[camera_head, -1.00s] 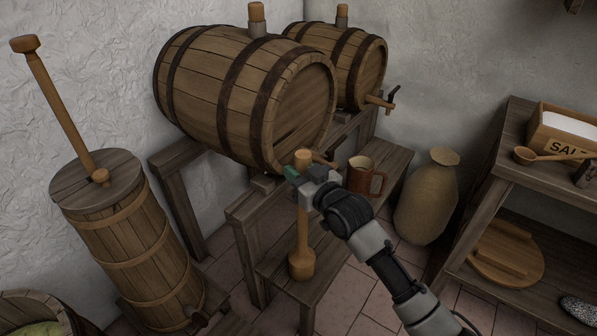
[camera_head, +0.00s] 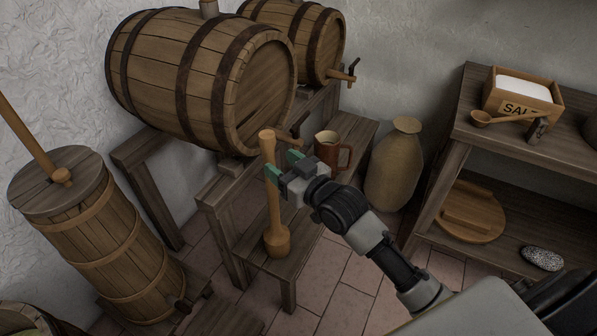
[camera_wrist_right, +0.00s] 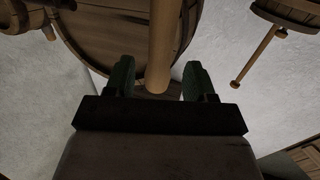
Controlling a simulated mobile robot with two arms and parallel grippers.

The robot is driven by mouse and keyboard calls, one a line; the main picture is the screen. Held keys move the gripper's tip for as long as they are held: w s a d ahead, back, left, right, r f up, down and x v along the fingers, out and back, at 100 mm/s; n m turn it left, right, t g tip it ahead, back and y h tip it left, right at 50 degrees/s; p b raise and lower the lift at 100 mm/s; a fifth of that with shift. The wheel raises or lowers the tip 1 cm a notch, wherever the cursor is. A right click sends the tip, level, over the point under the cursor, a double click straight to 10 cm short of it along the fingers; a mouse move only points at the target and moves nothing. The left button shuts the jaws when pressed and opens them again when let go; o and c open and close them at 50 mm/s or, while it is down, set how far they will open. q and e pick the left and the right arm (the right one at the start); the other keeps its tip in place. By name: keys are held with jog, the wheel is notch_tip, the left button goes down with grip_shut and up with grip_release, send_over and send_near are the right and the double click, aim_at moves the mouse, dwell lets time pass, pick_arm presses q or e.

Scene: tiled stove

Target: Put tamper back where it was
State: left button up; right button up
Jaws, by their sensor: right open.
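The wooden tamper (camera_head: 276,239) stands upright on the low plank bench, its thick head down and its long handle pointing up, beside the front of the large barrel. My right gripper (camera_head: 283,165), with green fingertips, is open at the upper handle, just to its right in the head view. In the right wrist view the handle (camera_wrist_right: 162,45) appears between the two open fingers (camera_wrist_right: 160,80), with gaps on both sides. Nothing is held. My left gripper is not in view.
Two barrels (camera_head: 195,80) lie on a wooden stand. A brown mug (camera_head: 327,150) stands on the bench behind my gripper, near a clay jar (camera_head: 394,165). A churn (camera_head: 95,245) stands at left. A shelf (camera_head: 450,165) with a salt box (camera_head: 522,98) is at right.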

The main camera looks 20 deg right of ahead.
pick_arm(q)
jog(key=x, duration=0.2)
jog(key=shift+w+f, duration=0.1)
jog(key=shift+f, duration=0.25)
pick_arm(e)
jog(key=s+f+g+h, duration=0.2)
jog(key=s+f+g, duration=0.2)
jog(key=s, duration=0.5)
jog(key=s+d+f+m+g+h, duration=0.1)
jog(key=s+f+g+h, duration=0.1)
jog(key=s+f+g, duration=0.3)
jog(key=s+f+m+g+h, duration=0.1)
jog(key=s+f+g, duration=0.3)
jog(key=s+f, duration=0.5)
jog(key=s+h, duration=0.1)
jog(key=s, duration=0.3)
jog(key=shift+s+d+f+g, duration=0.15)
jog(key=shift+s+d+g, duration=0.15)
jog(key=shift+s+d, duration=0.1)
jog(key=shift+w, duration=0.1)
pick_arm(q)
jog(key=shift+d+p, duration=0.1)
jog(key=shift+p, duration=0.3)
